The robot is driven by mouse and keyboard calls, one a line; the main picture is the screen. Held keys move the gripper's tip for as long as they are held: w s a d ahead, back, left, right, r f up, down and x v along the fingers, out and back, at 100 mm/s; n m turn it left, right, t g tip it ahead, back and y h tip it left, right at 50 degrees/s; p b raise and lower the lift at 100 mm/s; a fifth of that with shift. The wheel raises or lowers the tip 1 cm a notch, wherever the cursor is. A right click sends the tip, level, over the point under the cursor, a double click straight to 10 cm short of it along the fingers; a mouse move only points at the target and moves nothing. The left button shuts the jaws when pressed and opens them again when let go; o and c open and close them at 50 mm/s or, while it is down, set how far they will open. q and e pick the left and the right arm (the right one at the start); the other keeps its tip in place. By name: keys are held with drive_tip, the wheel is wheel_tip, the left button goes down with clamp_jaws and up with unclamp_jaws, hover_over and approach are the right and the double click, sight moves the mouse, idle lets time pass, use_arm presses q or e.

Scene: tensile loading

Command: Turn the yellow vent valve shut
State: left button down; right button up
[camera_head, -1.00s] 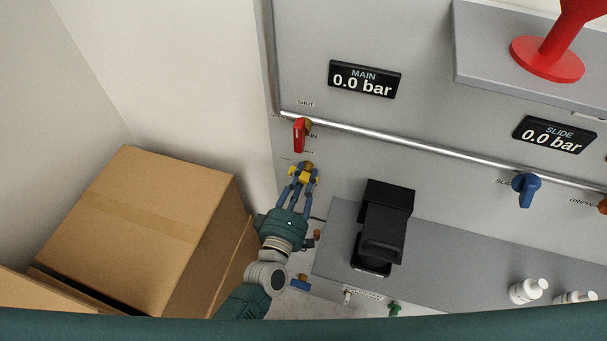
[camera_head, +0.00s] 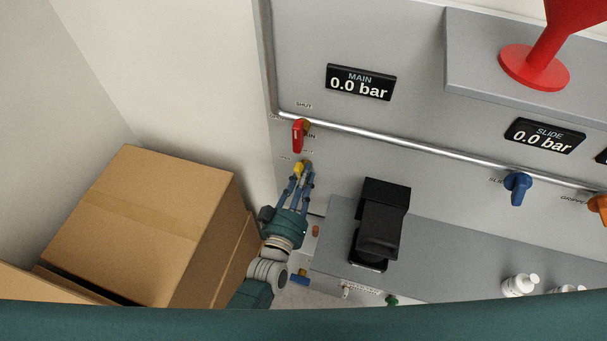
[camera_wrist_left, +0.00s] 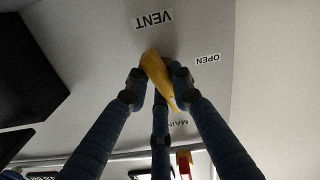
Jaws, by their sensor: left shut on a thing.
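The yellow vent valve (camera_head: 299,168) is on the grey panel at the left, below the red-handled main valve (camera_head: 298,134). In the left wrist view the yellow handle (camera_wrist_left: 160,80) lies at a slant between the fingers, close to the VENT label (camera_wrist_left: 154,19) and the OPEN label (camera_wrist_left: 207,58). My left gripper (camera_head: 302,177) is shut on the yellow handle and also shows in the left wrist view (camera_wrist_left: 157,84). The fingers hide part of the valve in the head view. My right gripper is not in view.
Cardboard boxes (camera_head: 140,220) stand left of my left arm. A black device (camera_head: 380,225) sits on the grey ledge (camera_head: 440,255) to the right. The MAIN display (camera_head: 361,82) reads 0.0 bar.

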use_arm(q)
drive_tip(key=shift+f+m, duration=0.2)
drive_tip(key=shift+m, duration=1.4)
drive_tip(key=c, duration=1.5)
unclamp_jaws()
drive_tip(key=v, duration=1.2)
